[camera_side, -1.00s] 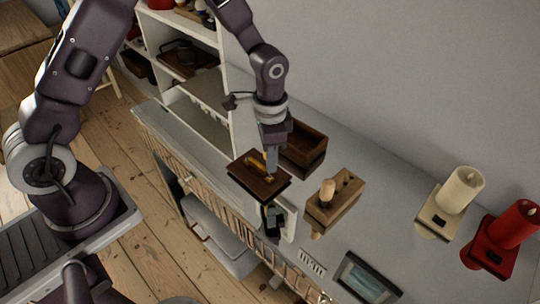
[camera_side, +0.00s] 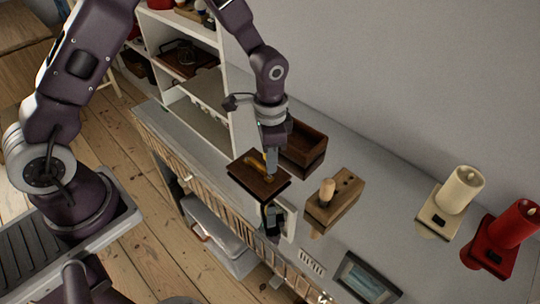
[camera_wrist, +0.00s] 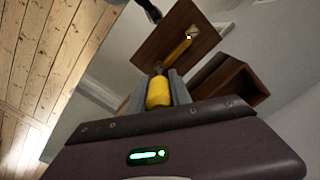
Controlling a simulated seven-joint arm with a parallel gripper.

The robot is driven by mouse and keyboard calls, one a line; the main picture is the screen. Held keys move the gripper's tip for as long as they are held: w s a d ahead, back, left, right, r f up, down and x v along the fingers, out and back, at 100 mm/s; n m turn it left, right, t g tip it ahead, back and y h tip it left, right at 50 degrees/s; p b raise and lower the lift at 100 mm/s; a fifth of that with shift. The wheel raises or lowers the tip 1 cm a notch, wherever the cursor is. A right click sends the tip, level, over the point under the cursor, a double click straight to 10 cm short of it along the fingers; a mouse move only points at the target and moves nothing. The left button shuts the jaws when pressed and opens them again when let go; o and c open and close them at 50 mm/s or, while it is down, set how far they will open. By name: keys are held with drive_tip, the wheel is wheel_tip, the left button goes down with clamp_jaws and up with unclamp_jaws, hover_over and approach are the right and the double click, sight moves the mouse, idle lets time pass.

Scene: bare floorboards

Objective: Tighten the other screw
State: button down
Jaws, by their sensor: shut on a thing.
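A dark brown wooden board (camera_side: 258,178) sits level on top of a clamp or vise (camera_side: 272,216) at the cabinet's front edge. A yellow elongated piece (camera_side: 256,162) lies on the board; it also shows in the wrist view (camera_wrist: 177,50), with a small bright spot at one end that may be a screw. My gripper (camera_side: 270,168) points down over the board's right part. In the wrist view its fingers (camera_wrist: 158,90) are shut on a yellow-handled tool (camera_wrist: 158,94), apparently a screwdriver. The tool's tip and its contact with any screw are hidden.
An open dark wooden box (camera_side: 304,148) stands close behind my gripper. A wooden block with holes (camera_side: 342,204) holds a light-handled tool to the right. A framed picture (camera_side: 366,280), a white candle (camera_side: 462,190) and a red candle (camera_side: 514,224) stand farther right. Shelves rise behind left.

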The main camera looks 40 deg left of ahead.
drive_tip(key=shift+f, duration=0.3)
drive_tip(key=m, duration=0.4)
idle(0.6)
drive_tip(key=m, duration=0.3)
drive_tip(key=shift+m, duration=0.4)
drive_tip(key=m, duration=0.4)
drive_tip(key=shift+s, duration=0.15)
drive_tip(key=m, duration=0.4)
